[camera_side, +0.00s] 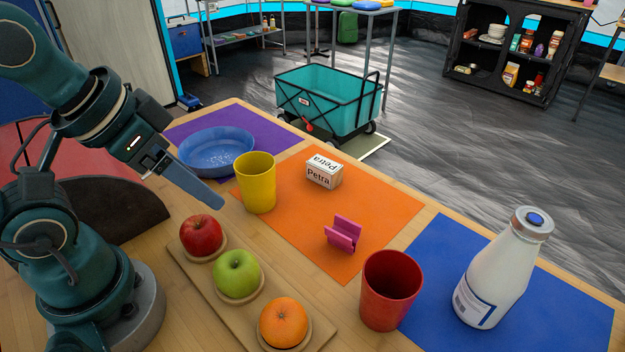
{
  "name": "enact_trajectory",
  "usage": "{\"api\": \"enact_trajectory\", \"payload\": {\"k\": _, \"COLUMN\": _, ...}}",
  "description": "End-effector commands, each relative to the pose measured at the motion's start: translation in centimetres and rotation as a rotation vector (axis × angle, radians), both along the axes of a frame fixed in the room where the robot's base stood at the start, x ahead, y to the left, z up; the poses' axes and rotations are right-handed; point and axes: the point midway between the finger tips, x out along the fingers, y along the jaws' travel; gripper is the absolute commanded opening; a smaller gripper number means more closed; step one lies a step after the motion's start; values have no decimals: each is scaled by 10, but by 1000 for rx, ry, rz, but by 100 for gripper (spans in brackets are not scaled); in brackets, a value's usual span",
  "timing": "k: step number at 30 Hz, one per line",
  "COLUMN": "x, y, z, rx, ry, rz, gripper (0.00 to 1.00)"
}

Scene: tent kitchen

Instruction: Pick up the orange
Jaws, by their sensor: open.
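The orange (283,322) sits in the nearest hollow of a wooden board (185,270) at the bottom of the view. A green apple (237,274) and a red apple (201,235) sit in the other hollows of the board. My gripper (212,199) is open and empty, above the table. In the picture it lies above the red apple and left of the yellow cup, well apart from the orange. The far finger is largely hidden behind the near one.
A yellow cup (256,184), a white Petra box (324,172), a pink holder (342,235) and a blue plate (216,150) stand behind the board. A red cup (389,290) stands right of the orange. A milk bottle (497,275) stands on the blue mat (565,300).

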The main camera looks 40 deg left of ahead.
Motion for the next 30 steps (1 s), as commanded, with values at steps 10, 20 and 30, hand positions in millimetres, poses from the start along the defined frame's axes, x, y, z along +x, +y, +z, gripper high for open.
{"api": "enact_trajectory", "payload": {"k": 10, "x": 0, "y": 0, "z": 0, "rx": 6, "ry": 0, "rz": -11, "gripper": 100}}
{"api": "enact_trajectory", "payload": {"k": 20, "x": 18, "y": -10, "z": 12, "rx": 178, "ry": 9, "rz": -392, "gripper": 100}}
{"api": "enact_trajectory", "payload": {"k": 30, "x": 41, "y": -70, "z": -11, "rx": 352, "ry": 147, "rz": -1101, "gripper": 100}}
